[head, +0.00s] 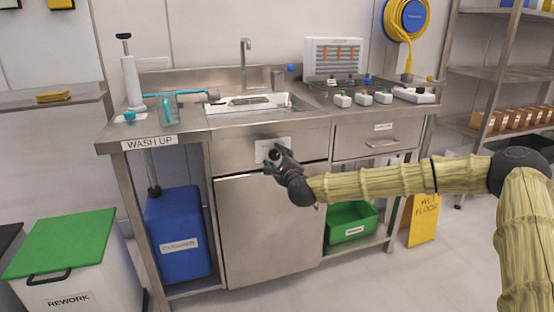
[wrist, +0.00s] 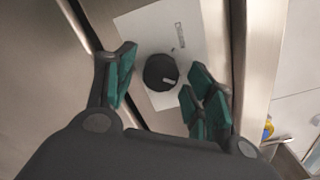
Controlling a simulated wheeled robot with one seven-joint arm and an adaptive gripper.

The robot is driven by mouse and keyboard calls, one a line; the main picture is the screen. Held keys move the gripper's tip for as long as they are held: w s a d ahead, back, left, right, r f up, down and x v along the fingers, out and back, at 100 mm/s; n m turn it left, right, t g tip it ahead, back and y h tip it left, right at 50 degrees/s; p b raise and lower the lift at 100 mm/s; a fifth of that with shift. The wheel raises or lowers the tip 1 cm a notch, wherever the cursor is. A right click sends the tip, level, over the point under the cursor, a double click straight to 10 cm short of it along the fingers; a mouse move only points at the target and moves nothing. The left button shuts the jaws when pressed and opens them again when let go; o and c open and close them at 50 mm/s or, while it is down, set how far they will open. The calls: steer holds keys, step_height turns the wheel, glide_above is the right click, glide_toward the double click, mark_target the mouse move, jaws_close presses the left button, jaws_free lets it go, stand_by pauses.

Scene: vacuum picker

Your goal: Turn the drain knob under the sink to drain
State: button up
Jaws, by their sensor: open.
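The drain knob (wrist: 161,72) is a round black knob with a light pointer mark, set on a pale label plate (wrist: 150,32). In the wrist view it lies between my open fingers, with a gap on both sides. My gripper (wrist: 160,95) has green pads and is open and empty. In the head view my gripper (head: 275,156) is in front of the label plate (head: 272,148) on the steel front below the sink (head: 250,106), and it mostly hides the knob. The small print on the plate cannot be read.
A cabinet door (head: 270,235) is below my gripper and a drawer (head: 377,141) is to its right. A blue container (head: 178,235) and a green bin (head: 350,225) stand underneath. A yellow floor sign (head: 424,220) is at the right.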

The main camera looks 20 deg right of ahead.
steer(key=c, duration=1)
steer(key=shift+n, duration=0.3)
steer(key=shift+r+n+p, duration=0.15)
steer(key=shift+n+p, duration=0.65)
steer(key=shift+n, duration=0.2)
steer(key=n+p, duration=0.3)
steer(key=n, duration=0.2)
steer(key=n+p, duration=0.2)
steer(key=n, duration=0.3)
steer(key=shift+n+p, duration=0.85)
steer(key=shift+n, duration=0.85)
